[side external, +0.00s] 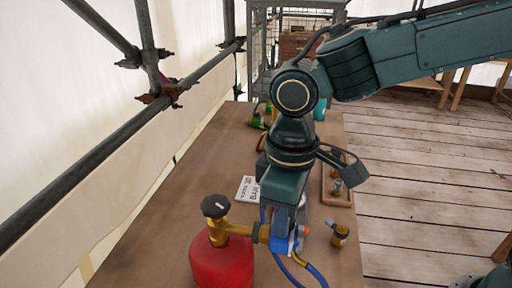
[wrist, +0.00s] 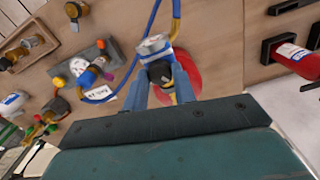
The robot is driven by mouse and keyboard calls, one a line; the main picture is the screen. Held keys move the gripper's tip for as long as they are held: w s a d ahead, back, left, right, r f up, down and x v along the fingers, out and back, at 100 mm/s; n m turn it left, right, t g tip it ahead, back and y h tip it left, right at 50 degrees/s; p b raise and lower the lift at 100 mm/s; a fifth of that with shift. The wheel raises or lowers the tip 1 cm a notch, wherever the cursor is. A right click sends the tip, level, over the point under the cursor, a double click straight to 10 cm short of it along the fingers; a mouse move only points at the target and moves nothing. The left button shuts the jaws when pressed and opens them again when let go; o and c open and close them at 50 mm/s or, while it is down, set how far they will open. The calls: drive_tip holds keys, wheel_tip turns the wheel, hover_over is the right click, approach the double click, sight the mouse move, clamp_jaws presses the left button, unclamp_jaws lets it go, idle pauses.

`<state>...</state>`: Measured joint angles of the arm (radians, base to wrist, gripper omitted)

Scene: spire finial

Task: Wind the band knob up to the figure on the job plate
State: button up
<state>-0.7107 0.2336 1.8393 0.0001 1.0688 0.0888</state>
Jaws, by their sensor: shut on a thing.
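A red gas cylinder (side external: 222,262) stands at the near end of the bench, with a brass valve (side external: 238,230) and a black handwheel (side external: 215,206) on top. A blue-and-brass fitting with a blue hose joins the valve's right side. My gripper (side external: 284,238) comes down from above onto this fitting. In the wrist view, the blue fingers of my gripper (wrist: 160,90) are shut on a dark knob (wrist: 158,72) below a silver-and-blue body (wrist: 153,46). The red cylinder (wrist: 190,72) is partly hidden behind them. A white plate (side external: 248,189) lies on the bench; its print is too small to read surely.
A wooden tray (side external: 337,203) with brass fittings lies right of my gripper. A loose brass fitting (side external: 340,234) stands near the bench's right edge. Green fittings (side external: 257,119) lie at the far end. Scaffold poles (side external: 110,160) run along the left. The bench's left strip is clear.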

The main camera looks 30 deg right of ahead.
drive_tip(key=n, duration=0.4)
drive_tip(key=shift+r+n, duration=0.1)
drive_tip(key=shift+n, duration=1.8)
drive_tip(key=o, duration=1)
wheel_tip(320, 180, up, 14)
